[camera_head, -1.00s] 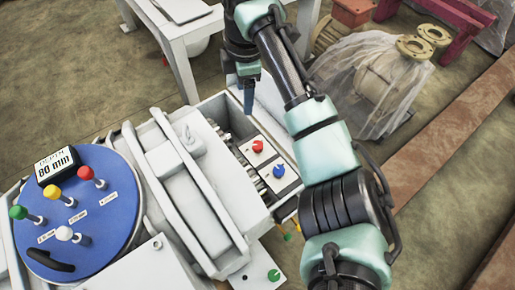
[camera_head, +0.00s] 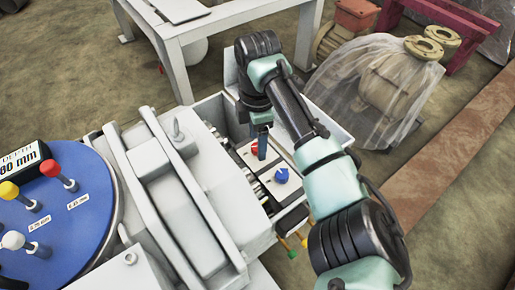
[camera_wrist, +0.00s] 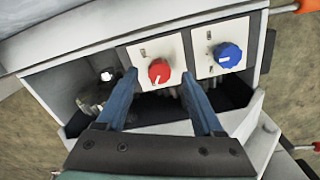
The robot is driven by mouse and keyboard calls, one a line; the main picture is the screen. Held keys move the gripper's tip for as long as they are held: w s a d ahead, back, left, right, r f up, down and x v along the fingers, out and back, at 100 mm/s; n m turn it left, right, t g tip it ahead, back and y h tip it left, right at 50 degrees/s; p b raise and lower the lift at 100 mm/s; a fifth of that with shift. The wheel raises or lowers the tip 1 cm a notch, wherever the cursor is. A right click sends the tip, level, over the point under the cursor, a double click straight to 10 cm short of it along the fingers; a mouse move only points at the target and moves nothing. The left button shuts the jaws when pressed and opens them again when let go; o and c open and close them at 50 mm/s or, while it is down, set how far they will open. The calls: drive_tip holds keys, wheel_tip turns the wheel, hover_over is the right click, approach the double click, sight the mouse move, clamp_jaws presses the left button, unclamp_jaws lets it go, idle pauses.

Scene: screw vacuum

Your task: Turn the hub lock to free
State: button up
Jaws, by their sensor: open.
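The open box of the machine holds two white plates, one with a red knob (camera_head: 254,150) and one with a blue knob (camera_head: 282,175). Neither plate's label can be read, so I cannot tell which knob is the hub lock. In the wrist view the red knob (camera_wrist: 159,71) lies just beyond and between my fingertips, and the blue knob (camera_wrist: 227,55) lies to their right. My gripper (camera_wrist: 162,76) is open and empty, its blue fingers pointing at the red knob. In the head view my gripper (camera_head: 262,148) is beside the red knob and partly covers its plate. Contact cannot be told.
The box's white walls (camera_head: 297,214) surround the knobs closely. A blue dial panel (camera_head: 75,215) with coloured levers and a depth display (camera_head: 22,158) is at left. A white table (camera_head: 215,25) and a plastic-wrapped machine (camera_head: 385,85) stand behind.

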drive_tip(key=shift+f, duration=0.7)
clamp_jaws()
